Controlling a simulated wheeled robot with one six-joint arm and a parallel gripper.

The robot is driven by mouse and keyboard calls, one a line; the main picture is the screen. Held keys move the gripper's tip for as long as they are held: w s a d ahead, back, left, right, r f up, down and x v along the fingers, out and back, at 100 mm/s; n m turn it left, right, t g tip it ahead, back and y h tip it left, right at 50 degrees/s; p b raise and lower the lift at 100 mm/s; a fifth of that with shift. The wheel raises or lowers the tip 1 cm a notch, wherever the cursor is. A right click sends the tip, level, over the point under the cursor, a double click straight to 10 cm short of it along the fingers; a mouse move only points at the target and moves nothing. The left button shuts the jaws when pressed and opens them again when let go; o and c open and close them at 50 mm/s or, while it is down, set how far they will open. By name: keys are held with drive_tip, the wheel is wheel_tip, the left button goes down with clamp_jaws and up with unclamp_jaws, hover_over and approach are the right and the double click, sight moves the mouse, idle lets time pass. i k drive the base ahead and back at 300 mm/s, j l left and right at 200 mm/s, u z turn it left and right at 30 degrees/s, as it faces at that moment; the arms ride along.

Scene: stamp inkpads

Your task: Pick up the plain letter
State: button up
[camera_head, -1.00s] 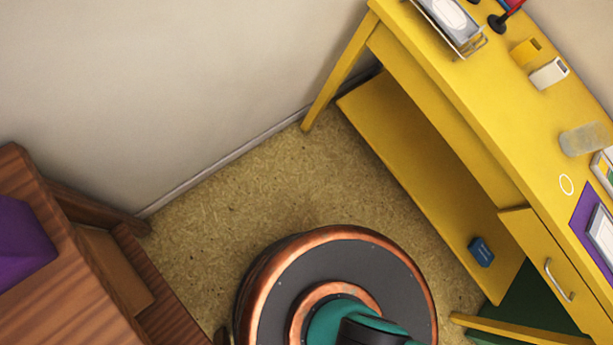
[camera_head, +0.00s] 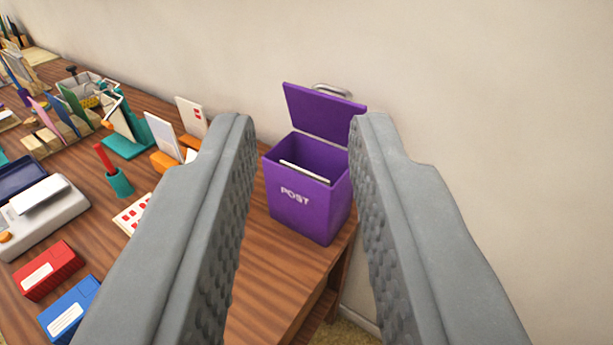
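My gripper (camera_head: 303,125) is open, with nothing between its two grey fingers. A plain white letter (camera_head: 163,136) stands upright in an orange holder (camera_head: 166,161), left of my left finger. Behind it stands a white letter with a red mark (camera_head: 191,116), in another orange holder. Another white envelope-like piece (camera_head: 42,196) lies on a grey scale at the left. The purple POST box (camera_head: 308,205) stands beyond the fingers with its lid up, and the edge of a white letter (camera_head: 304,172) shows inside. I cannot tell whether that one is plain.
A red ink box (camera_head: 48,270) and a blue one (camera_head: 70,310) lie at the front left of the wooden table (camera_head: 275,280). A teal cup (camera_head: 120,182) with a red stick stands behind a stamp sheet (camera_head: 131,214). Racks of envelopes crowd the far left.

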sight(193, 115)
drive_tip(key=k+j, duration=0.35)
drive_tip(key=j, duration=0.35)
drive_tip(key=j+z, duration=0.1)
drive_tip(key=j, duration=0.3)
drive_tip(key=k+j, duration=0.15)
drive_tip(key=j, duration=0.3)
drive_tip(key=k+j+z, duration=0.1)
drive_tip(key=j, duration=0.3)
drive_tip(key=i+j, duration=0.15)
drive_tip(key=j, duration=0.15)
drive_tip(key=i+j+z, duration=0.1)
drive_tip(key=i+j, duration=0.25)
drive_tip(key=j, duration=0.3)
drive_tip(key=i, duration=0.6)
drive_tip(key=z, duration=0.05)
